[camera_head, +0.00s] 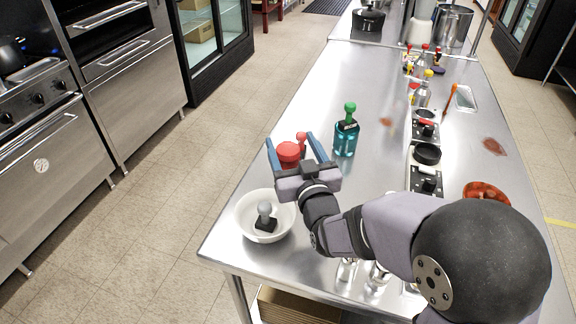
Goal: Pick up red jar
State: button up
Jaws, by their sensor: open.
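The red jar (289,152) stands near the left edge of the steel table (372,90). Its round top shows, and a red knob-like piece (302,137) shows at its back right. My gripper (290,143) is open, with its two blue fingers on the left and right of the jar in this view. The gripper's body hides the lower front of the jar. I cannot tell whether the fingers touch it.
A teal bottle with a green top (346,136) stands close right of the gripper. A white bowl (247,232) holding a grey-knobbed item (265,212) sits in front. Black devices (427,154) and a red bowl (487,190) are farther right. The table's middle back is clear.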

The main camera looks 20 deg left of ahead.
aim_at(291, 160)
notch_tip(291, 160, down, 6)
jog(key=shift+r, duration=0.2)
jog(key=shift+w+a+r, duration=0.2)
jog(key=shift+w+r, duration=0.1)
jog(key=shift+w, duration=0.05)
jog(key=shift+w+a+f, duration=0.15)
jog(key=shift+w+a, duration=0.1)
jog(key=shift+w, duration=0.15)
jog(key=shift+w+a+p, duration=0.1)
jog(key=shift+w+p, duration=0.05)
jog(key=shift+p, duration=0.15)
jog(key=shift+p+x, duration=0.65)
jog(key=shift+x, duration=2.05)
jog(key=shift+c, duration=0.6)
jog(key=c, duration=1.4)
jog(key=shift+o, duration=0.2)
jog(key=shift+r, duration=0.2)
